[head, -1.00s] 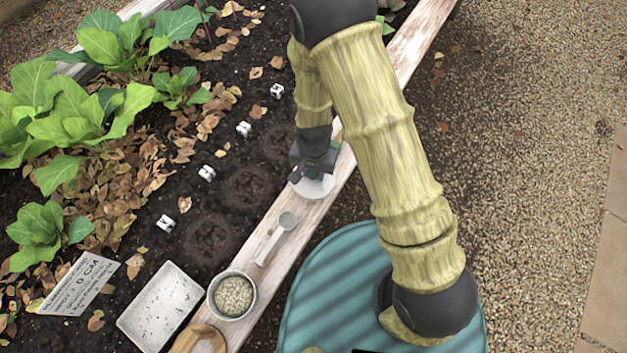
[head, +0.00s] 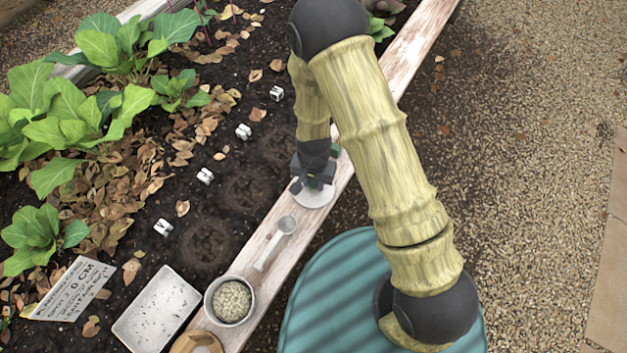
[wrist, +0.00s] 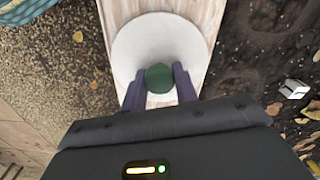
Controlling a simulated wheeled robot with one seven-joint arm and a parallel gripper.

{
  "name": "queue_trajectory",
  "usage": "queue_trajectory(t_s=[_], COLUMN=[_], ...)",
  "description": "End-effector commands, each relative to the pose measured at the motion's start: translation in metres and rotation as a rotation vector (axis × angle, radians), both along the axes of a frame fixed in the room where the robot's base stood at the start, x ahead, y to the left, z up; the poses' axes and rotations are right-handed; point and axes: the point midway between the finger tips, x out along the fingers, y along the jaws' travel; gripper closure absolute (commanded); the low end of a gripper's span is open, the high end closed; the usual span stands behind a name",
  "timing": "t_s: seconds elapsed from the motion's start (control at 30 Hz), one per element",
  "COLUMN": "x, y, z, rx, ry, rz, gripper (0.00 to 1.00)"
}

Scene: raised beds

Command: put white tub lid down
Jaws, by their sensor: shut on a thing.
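The white tub lid (wrist: 160,45) is a round white disc with a dark green knob (wrist: 159,78) at its middle. My gripper (wrist: 159,88) is shut on the knob, with one dark finger on each side of it. In the head view the lid (head: 313,197) shows below my gripper (head: 314,184), over the wooden plank edge of the bed. The lid looks level and sits over the plank's width. I cannot tell whether its underside touches the wood.
A white tray (head: 157,311) lies on the soil. Several small white markers (head: 243,131) line the bed.

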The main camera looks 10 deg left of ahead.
Motion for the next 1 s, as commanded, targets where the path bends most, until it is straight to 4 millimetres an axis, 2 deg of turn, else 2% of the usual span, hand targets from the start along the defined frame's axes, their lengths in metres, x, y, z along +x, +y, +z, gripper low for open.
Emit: queue_trajectory(t_s=[0.1, 0.13, 0.2, 0.23, 0.53, 0.67, 1.0], x=[0.0, 0.0, 0.0, 0.0, 0.0, 0.0, 0.001], y=[0.0, 0.0, 0.0, 0.0, 0.0, 0.0, 0.001], z=[-0.004, -0.003, -0.003, -0.003, -0.001, 0.009, 0.071], rx=[0.0, 0.0, 0.0, 0.0, 0.0, 0.001, 0.002], ry=[0.0, 0.0, 0.0, 0.0, -0.001, -0.002, -0.003], rz=[0.0, 0.0, 0.0, 0.0, 0.0, 0.001, 0.001], gripper=[0.93, 0.65, 0.51, 0.49, 0.49, 0.49, 0.49])
